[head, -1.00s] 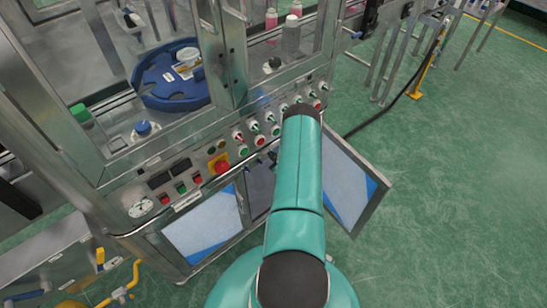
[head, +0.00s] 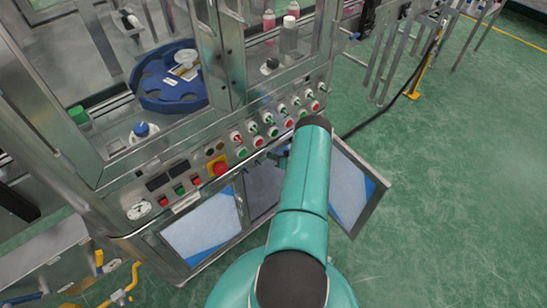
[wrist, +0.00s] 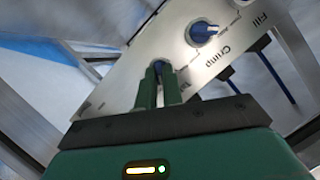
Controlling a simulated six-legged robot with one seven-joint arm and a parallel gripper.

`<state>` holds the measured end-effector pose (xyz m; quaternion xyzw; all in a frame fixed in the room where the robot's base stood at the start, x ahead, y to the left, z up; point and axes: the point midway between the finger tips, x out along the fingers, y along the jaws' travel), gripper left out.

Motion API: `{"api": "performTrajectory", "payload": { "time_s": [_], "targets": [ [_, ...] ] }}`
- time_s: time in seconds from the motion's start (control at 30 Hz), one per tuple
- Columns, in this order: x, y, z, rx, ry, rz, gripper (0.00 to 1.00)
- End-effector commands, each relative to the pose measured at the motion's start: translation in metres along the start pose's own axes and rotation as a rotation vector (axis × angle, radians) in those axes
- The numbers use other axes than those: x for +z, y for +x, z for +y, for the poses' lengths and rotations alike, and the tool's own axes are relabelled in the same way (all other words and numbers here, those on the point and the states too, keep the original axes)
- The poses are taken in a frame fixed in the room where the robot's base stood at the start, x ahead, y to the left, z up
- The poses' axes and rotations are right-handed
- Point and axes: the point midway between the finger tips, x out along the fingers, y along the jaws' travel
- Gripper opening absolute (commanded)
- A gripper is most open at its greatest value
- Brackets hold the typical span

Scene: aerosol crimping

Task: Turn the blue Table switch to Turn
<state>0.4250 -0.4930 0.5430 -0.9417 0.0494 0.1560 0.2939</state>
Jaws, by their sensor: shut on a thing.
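In the wrist view a tilted white label plate (wrist: 185,65) carries the words Fill and Crimp. One blue switch (wrist: 203,32) stands clear on it near the word Crimp. My gripper (wrist: 158,72) has its two green fingers close together against the plate, shut on another blue switch (wrist: 158,66), of which only a sliver shows between the tips. Its name is not legible and its pointer is hidden, so I cannot tell its setting. In the head view my gripper is mostly hidden behind my arm, at the front panel.
The machine's front panel (head: 225,170) carries several red and green buttons and a red emergency stop (head: 220,168) on yellow. A blue rotary table (head: 165,90) is inside the frame. Open door panels (head: 352,190) hang below. Green floor is free at the right.

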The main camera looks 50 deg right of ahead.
Motion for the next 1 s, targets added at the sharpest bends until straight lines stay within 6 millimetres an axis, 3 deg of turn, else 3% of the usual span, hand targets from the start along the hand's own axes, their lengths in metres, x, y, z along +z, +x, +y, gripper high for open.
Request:
{"api": "performTrajectory", "payload": {
  "time_s": [0.4, 0.93, 1.0],
  "targets": [
    [0.0000, 0.0000, 0.0025, -0.078, 0.190, 0.001, 0.00],
    [0.0000, 0.0000, 0.0024, -0.088, 0.217, 0.002, 0.00],
    [-0.0001, 0.0000, 0.0024, -0.088, 0.216, 0.002, 0.18]
  ]
}}
